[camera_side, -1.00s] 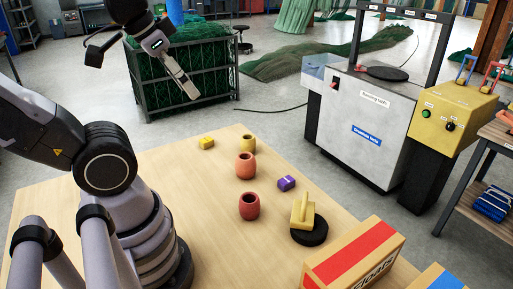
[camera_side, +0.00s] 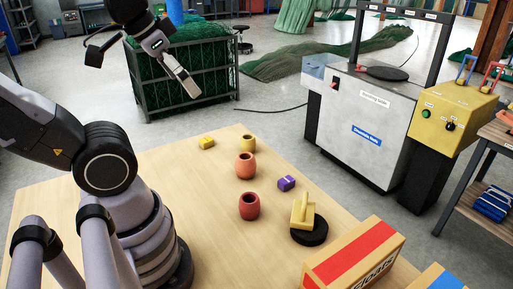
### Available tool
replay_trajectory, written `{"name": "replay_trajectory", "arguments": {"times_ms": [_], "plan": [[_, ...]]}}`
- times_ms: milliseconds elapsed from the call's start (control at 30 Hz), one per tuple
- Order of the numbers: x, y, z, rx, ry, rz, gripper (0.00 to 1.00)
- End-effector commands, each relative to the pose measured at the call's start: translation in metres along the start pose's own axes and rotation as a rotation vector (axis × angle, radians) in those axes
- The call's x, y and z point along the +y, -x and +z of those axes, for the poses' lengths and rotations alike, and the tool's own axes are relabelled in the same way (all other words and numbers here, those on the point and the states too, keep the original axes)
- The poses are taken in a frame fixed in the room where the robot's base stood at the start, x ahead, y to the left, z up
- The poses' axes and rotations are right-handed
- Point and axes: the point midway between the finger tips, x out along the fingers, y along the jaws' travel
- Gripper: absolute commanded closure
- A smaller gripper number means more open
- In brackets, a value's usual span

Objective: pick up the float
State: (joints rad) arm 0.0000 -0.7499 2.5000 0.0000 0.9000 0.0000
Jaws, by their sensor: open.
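The yellow one (camera_side: 248,145) is farthest back, the orange one (camera_side: 245,166) is in the middle and the red one (camera_side: 249,207) is nearest. The frame does not show which one the task means. My gripper (camera_side: 186,86) is open and empty, raised well above the table's back edge, up and to the left of the barrels. Only one pale finger shows clearly.
A small yellow block (camera_side: 206,142) and a purple block (camera_side: 286,183) lie near the barrels. A yellow piece with an upright peg (camera_side: 302,212) sits on a black disc (camera_side: 312,237). A cardboard box with a red stripe (camera_side: 352,262) stands front right.

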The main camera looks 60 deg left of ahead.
Motion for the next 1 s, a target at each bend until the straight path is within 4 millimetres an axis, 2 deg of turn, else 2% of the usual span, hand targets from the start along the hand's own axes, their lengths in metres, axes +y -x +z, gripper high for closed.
{"name": "replay_trajectory", "arguments": {"times_ms": [167,267,367,500,633,733,833,1000], "plan": [[-0.002,-0.005,-0.007,0.005,0.004,-0.007,0.00],[-0.009,-0.023,-0.028,0.024,0.012,-0.028,0.00],[-0.023,-0.055,-0.059,0.063,0.023,-0.061,0.00],[-0.050,-0.111,-0.100,0.136,0.029,-0.108,0.00],[-0.078,-0.166,-0.123,0.206,0.031,-0.141,0.00],[-0.100,-0.208,-0.130,0.261,0.035,-0.160,0.00],[-0.121,-0.249,-0.128,0.317,0.043,-0.174,0.00],[-0.150,-0.310,-0.106,0.417,0.073,-0.193,0.00]]}}
